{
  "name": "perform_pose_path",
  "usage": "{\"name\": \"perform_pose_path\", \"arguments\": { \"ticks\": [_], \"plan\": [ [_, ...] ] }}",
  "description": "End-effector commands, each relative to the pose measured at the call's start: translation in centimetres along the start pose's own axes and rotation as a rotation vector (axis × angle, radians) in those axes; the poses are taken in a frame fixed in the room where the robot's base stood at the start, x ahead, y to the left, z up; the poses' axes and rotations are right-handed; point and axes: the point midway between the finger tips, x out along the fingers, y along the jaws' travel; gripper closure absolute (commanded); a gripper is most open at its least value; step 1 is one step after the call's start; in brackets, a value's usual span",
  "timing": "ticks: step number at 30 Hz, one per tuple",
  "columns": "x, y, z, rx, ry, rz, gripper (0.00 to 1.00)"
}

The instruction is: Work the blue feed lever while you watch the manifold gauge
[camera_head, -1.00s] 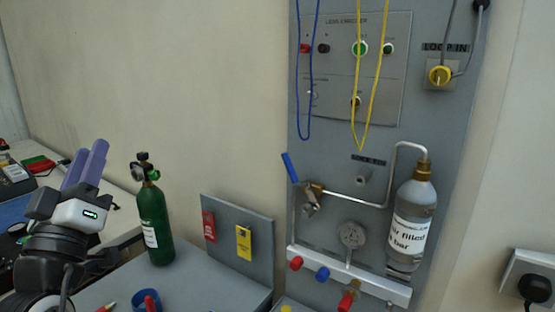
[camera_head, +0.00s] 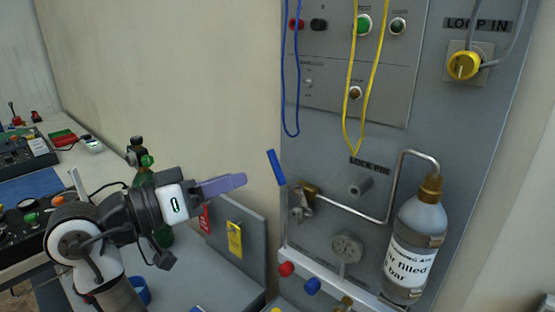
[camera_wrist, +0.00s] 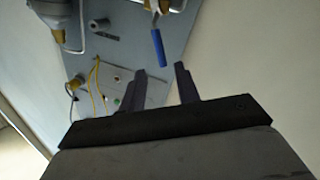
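The blue feed lever (camera_head: 276,167) tilts up and to the left from a brass valve (camera_head: 303,196) on the grey panel. The manifold gauge (camera_head: 347,247) is a small round grey dial below the valve; its reading is too small to make out. My gripper (camera_head: 240,181) is left of the lever, pointing at it, with a small gap between. In the wrist view my gripper (camera_wrist: 159,68) is open and empty. There the blue lever (camera_wrist: 158,48) lies just beyond the fingertips, between their lines.
A labelled grey bottle (camera_head: 408,240) stands right of the gauge. Blue (camera_head: 290,115) and yellow (camera_head: 351,100) cords hang above the lever. Red (camera_head: 286,269) and blue (camera_head: 312,286) knobs sit below. A green cylinder (camera_head: 138,158) stands behind my arm, near a small board with tags (camera_head: 234,240).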

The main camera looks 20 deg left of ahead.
Motion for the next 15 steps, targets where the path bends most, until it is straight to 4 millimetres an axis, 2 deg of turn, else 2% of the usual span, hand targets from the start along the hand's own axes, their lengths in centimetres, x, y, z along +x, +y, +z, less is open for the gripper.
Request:
{"name": "perform_pose_path", "arguments": {
  "ticks": [1,6,12,15],
  "plan": [
    [1.3,0.2,-0.2,-0.002,-0.005,0.004,0.68],
    [5.0,0.2,-0.2,-0.001,-0.003,0.003,0.68],
    [8.3,0.2,-0.2,0.0,-0.001,0.003,0.68],
    [9.2,0.1,-0.1,0.0,-0.001,0.001,0.68]
  ]
}}
